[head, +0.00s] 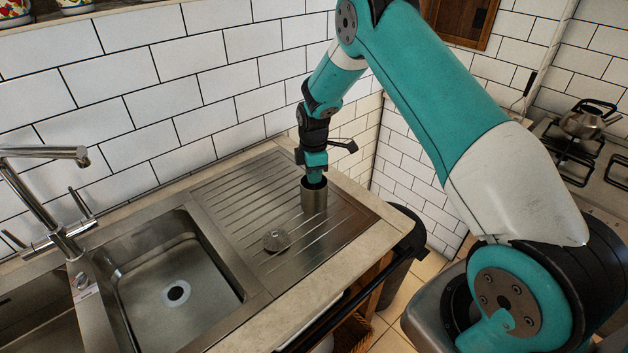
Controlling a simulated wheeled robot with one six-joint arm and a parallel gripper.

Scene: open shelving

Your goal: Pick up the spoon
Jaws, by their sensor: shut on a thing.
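My gripper (315,177) points down at the mouth of a metal cup (314,199). The cup stands upright near the back right of the steel drainboard (220,203). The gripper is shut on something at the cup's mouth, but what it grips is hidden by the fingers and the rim. I cannot clearly make out a spoon. A thin dark piece (344,146) sticks out to the right beside my wrist; I cannot tell whether it is part of the spoon or of my arm.
A round grey scrubber (276,240) lies on the drainboard in front of the cup. The sink basin (170,275) and tap (55,200) are to the left. The tiled wall (150,85) rises close behind. A kettle (588,119) stands on the stove at the far right.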

